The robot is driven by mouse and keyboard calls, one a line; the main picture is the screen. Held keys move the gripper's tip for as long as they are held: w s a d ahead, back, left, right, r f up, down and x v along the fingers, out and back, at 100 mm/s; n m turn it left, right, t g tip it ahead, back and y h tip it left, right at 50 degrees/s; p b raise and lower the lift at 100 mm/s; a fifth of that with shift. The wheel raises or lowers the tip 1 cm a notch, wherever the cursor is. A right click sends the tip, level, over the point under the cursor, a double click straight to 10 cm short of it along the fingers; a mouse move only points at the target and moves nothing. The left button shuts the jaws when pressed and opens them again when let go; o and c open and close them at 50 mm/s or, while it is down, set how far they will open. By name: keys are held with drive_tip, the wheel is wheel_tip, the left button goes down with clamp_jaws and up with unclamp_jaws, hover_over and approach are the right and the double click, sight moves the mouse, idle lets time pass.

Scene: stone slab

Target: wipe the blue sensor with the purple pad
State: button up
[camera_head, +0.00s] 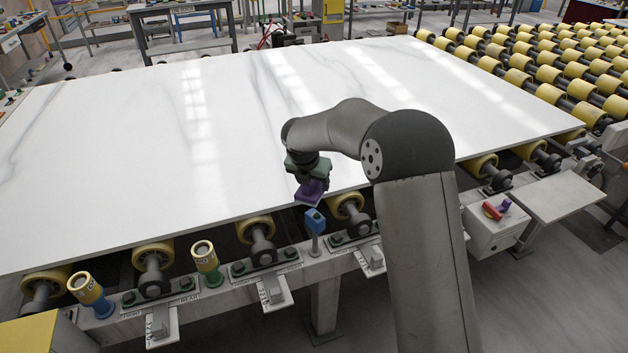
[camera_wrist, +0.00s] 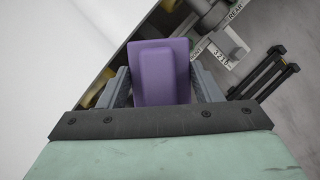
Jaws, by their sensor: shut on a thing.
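The purple pad (camera_head: 309,191) is held at the end of my gripper (camera_head: 312,181), above the near edge of the white slab. In the wrist view the purple pad (camera_wrist: 162,72) sits between the two grey fingers of my gripper (camera_wrist: 163,85), which are shut on it. The blue sensor (camera_head: 315,220) stands on a short grey post at the slab's near edge, just below and slightly right of the pad in the head view. A small gap shows between pad and sensor there. I cannot make out the sensor in the wrist view; the pad may hide it.
The white slab (camera_head: 190,140) lies on yellow rollers (camera_head: 256,228). Two yellow-topped cylinders, one on a blue base (camera_head: 91,296) and one on a green base (camera_head: 207,263), stand on the front rail. A grey box with a red handle (camera_head: 493,210) is at right.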

sight(322, 219)
wheel_tip(322, 219, down, 7)
drive_tip(key=b, duration=0.6)
drive_tip(key=shift+f, duration=0.2)
drive_tip(key=shift+s+d+f+b, duration=0.15)
drive_tip(key=shift+s+f+b, duration=0.05)
drive_tip(key=shift+b, duration=0.1)
drive_tip(key=s+d+b, duration=0.2)
drive_tip(key=shift+s+d+f+b, duration=0.1)
drive_tip(key=shift+s+d+b, duration=0.2)
drive_tip(key=shift+b, duration=0.1)
drive_tip(key=shift+w+a+r+p, duration=0.35)
drive_tip(key=shift+w+a+p, duration=0.45)
drive_tip(key=shift+p, duration=0.2)
drive_tip(key=shift+w+a+r+p, duration=0.1)
drive_tip(key=shift+w+a+p, duration=0.6)
drive_tip(key=shift+w+p, duration=0.15)
drive_tip(key=r+p, duration=0.2)
drive_tip(key=r, duration=0.1)
drive_tip(key=shift+s+r, duration=0.1)
drive_tip(key=shift+s, duration=0.1)
wheel_tip(322, 219, up, 4)
drive_tip(key=p, duration=0.4)
drive_tip(key=shift+r, duration=0.25)
